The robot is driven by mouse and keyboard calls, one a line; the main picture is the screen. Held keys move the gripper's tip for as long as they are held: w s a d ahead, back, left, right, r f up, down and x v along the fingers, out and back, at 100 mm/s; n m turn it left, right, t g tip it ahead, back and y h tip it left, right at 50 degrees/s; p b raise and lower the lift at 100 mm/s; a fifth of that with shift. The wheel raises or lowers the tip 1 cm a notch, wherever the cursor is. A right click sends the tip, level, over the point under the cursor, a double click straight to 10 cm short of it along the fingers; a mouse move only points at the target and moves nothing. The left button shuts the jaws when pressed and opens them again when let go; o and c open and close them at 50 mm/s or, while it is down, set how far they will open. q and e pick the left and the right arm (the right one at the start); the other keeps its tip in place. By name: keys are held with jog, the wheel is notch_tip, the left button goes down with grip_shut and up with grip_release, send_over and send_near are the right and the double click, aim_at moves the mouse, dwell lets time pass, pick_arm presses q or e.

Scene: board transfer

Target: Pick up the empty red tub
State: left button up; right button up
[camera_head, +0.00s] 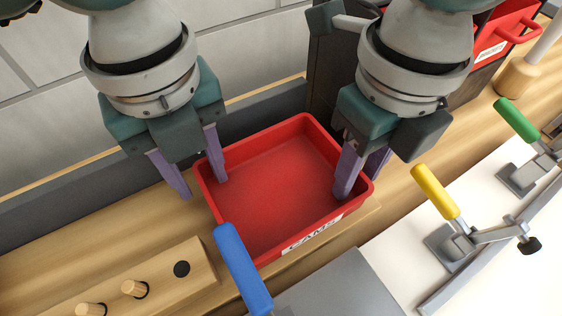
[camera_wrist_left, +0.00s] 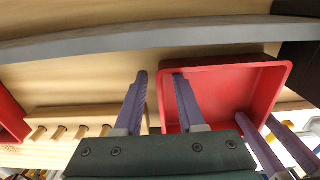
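The red tub (camera_head: 275,185) sits on the wooden bench with its white label, partly readable as "CAMS", facing front. Its inside looks empty. It also shows in the left wrist view (camera_wrist_left: 225,85). My left gripper (camera_head: 202,188) is open at the tub's left wall, with one finger outside and one inside. In the left wrist view, gaps show between its fingers (camera_wrist_left: 159,78) and the wall. My right gripper (camera_head: 358,188) is open at the right wall, with one finger inside and the other beyond the rim. Its far finger is partly hidden.
A wooden peg block (camera_head: 185,285) stands at front left. A blue-handled clamp (camera_head: 243,268) rises close to the tub's front edge. Yellow (camera_head: 435,192) and green (camera_head: 516,119) clamps stand at right. Another red tub (camera_head: 505,35) is at the back right. A grey ledge (camera_head: 265,105) runs behind.

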pick_arm(q)
jog(key=shift+f, duration=0.25)
pick_arm(e)
jog(key=shift+f, duration=0.25)
pick_arm(q)
grip_shut()
pick_arm(e)
grip_shut()
dwell(0.9)
